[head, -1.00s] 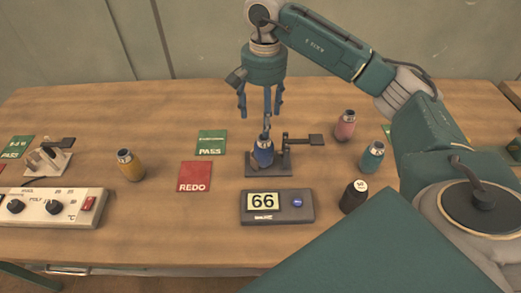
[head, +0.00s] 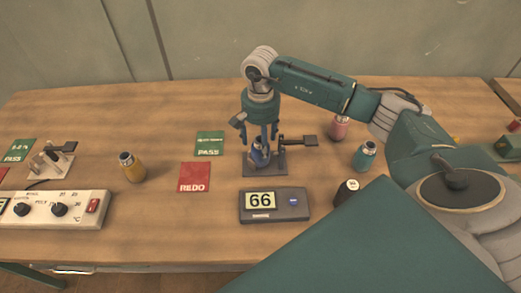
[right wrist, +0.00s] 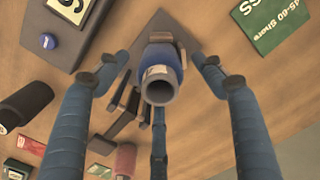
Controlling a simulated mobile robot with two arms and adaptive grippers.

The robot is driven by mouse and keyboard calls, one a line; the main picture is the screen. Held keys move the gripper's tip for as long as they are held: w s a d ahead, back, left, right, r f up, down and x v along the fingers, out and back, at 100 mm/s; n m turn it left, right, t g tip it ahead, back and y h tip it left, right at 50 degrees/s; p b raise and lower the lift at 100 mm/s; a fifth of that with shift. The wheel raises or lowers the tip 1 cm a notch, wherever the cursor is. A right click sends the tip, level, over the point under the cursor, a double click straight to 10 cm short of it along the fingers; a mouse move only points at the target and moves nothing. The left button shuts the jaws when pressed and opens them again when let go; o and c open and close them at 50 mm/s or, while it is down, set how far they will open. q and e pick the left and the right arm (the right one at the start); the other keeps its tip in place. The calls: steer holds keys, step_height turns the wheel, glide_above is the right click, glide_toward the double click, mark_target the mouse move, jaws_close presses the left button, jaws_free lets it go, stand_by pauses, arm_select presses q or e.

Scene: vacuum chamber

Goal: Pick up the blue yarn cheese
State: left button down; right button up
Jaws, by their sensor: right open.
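The blue yarn cheese (head: 258,156), a blue bottle-like body with a metallic neck, stands upright on a dark stand (head: 279,168). In the right wrist view the blue yarn cheese (right wrist: 159,72) shows its open round top and a pale label, between my spread fingers. My right gripper (head: 262,138) is open and points straight down around its upper part. I cannot tell whether any finger of the right gripper (right wrist: 160,95) touches it. My left gripper is not in view.
A display reading 66 (head: 274,204) sits in front of the stand. Yellow (head: 131,167), pink (head: 338,127), teal (head: 364,156) and black (head: 346,191) bottles stand around. A red REDO card (head: 194,177) and green PASS card (head: 210,144) lie left. A control box (head: 52,209) is at far left.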

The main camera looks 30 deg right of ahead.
jaws_close()
steer(key=shift+r+b, duration=0.35)
steer(key=shift+r, duration=0.5)
step_height(320, 180, up, 18)
steer(key=b, duration=0.2)
steer(key=shift+r, duration=0.2)
